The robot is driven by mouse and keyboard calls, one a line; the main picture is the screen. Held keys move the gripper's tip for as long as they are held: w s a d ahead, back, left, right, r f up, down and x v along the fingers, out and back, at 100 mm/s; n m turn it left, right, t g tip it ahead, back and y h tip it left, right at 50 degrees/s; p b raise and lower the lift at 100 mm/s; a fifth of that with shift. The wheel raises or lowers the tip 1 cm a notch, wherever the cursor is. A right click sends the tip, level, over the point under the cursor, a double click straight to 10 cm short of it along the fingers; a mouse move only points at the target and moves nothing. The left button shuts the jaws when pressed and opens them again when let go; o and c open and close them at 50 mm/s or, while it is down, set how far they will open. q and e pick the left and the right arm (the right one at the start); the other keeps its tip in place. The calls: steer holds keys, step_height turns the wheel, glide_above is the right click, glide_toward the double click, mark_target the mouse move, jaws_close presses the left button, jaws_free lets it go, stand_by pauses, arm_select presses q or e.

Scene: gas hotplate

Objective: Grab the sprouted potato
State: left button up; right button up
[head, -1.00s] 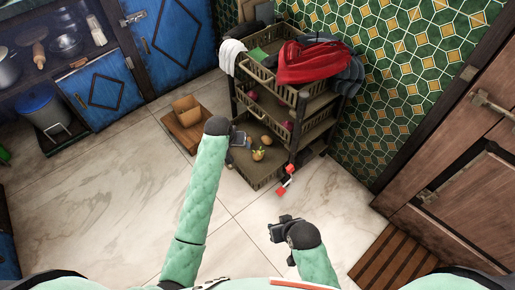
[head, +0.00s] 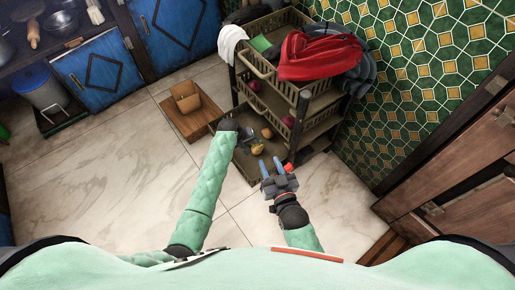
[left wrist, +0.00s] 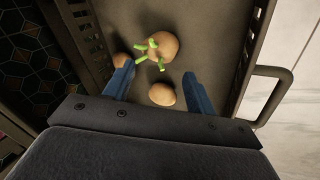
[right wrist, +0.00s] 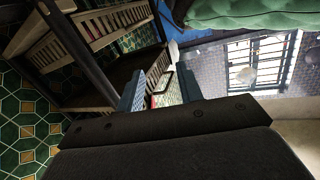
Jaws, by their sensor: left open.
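The sprouted potato (left wrist: 165,47), tan with bright green sprouts, lies in the bottom basket of the cart, and it also shows in the head view (head: 257,149). A plain potato (left wrist: 161,94) lies nearer to my left gripper, and another potato (left wrist: 121,60) is partly hidden by the left finger. My left gripper (left wrist: 157,78) is open above the basket, with the plain potato between its fingers and the sprouted one beyond the tips. My right gripper (head: 271,165) is open and empty, in front of the cart. In the right wrist view its fingers (right wrist: 160,88) are spread apart.
The tiered cart (head: 304,115) stands against the green tiled wall, with a red cloth (head: 318,56) on top. The bottom basket's wall (left wrist: 249,55) and side handle (left wrist: 275,95) are close to my left gripper. A wooden box (head: 186,97) sits left of the cart. The floor at left is clear.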

mark_target(255, 147)
arm_select(q)
steer(key=shift+x, duration=1.1)
steer(key=b+x, duration=0.2)
steer(key=x, duration=0.2)
steer(key=shift+s+d+f, duration=0.1)
steer(key=shift+d+f, duration=0.1)
steer(key=shift+f, duration=0.2)
arm_select(e)
step_height(255, 147, up, 23)
steer(key=d+t+y, duration=0.1)
steer(key=t+y, duration=0.1)
steer(key=t, duration=0.6)
steer(key=shift+s+d, duration=0.2)
steer(key=shift+s, duration=0.2)
arm_select(q)
steer(key=c, duration=0.7)
